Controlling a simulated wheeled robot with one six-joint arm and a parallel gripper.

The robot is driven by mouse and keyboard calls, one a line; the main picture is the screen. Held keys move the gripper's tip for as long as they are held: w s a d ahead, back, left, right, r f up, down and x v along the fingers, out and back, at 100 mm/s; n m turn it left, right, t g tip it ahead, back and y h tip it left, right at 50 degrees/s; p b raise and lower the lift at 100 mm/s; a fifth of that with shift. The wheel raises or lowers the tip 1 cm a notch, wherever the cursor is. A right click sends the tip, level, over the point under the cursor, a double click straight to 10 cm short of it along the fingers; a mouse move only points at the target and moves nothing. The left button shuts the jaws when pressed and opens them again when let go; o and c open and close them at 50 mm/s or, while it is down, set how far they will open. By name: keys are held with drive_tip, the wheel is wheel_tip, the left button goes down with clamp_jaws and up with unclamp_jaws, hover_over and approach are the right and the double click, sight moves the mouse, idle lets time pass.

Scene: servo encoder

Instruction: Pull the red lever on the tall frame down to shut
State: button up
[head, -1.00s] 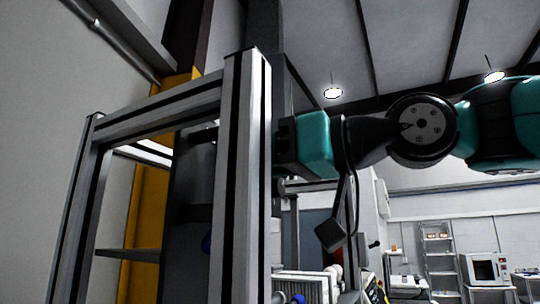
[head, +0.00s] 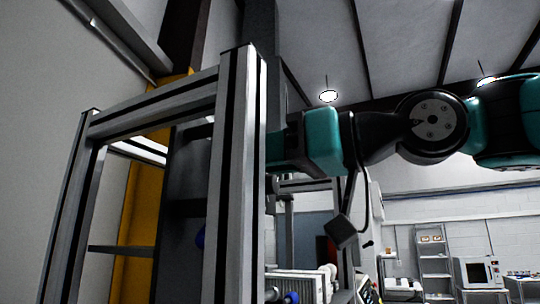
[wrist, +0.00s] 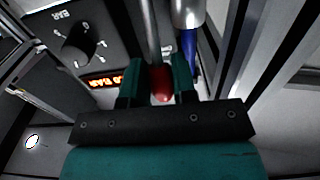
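The tall frame (head: 232,170) of grey aluminium profile stands at the left of the head view. The red lever (wrist: 161,84) shows in the wrist view as a red knob at the end of a metal rod, between the two teal fingers of my gripper (wrist: 157,84). The fingers stand apart on either side of the knob. The knob lies close to the right finger, with a narrow gap at the left, and I cannot tell whether they touch. In the head view my arm reaches in from the right, and the frame's near post hides the gripper and lever.
In the wrist view, a panel with a black dial (wrist: 84,44) and a lit orange display (wrist: 106,81) is left of the gripper. A metal cylinder with a blue end (wrist: 188,40) is close at the right. A yellow column (head: 140,225) stands behind the frame.

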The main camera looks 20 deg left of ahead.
drive_tip(key=shift+d+f+b, duration=0.2)
drive_tip(key=shift+d+b, duration=0.1)
drive_tip(key=shift+d, duration=0.3)
drive_tip(key=shift+s+d+f+b, duration=0.1)
drive_tip(key=shift+d+f+b, duration=0.25)
drive_tip(key=shift+d+b, duration=0.3)
drive_tip(key=shift+f, duration=0.1)
drive_tip(key=shift+d+f+b, duration=0.35)
drive_tip(key=shift+d+b, duration=0.2)
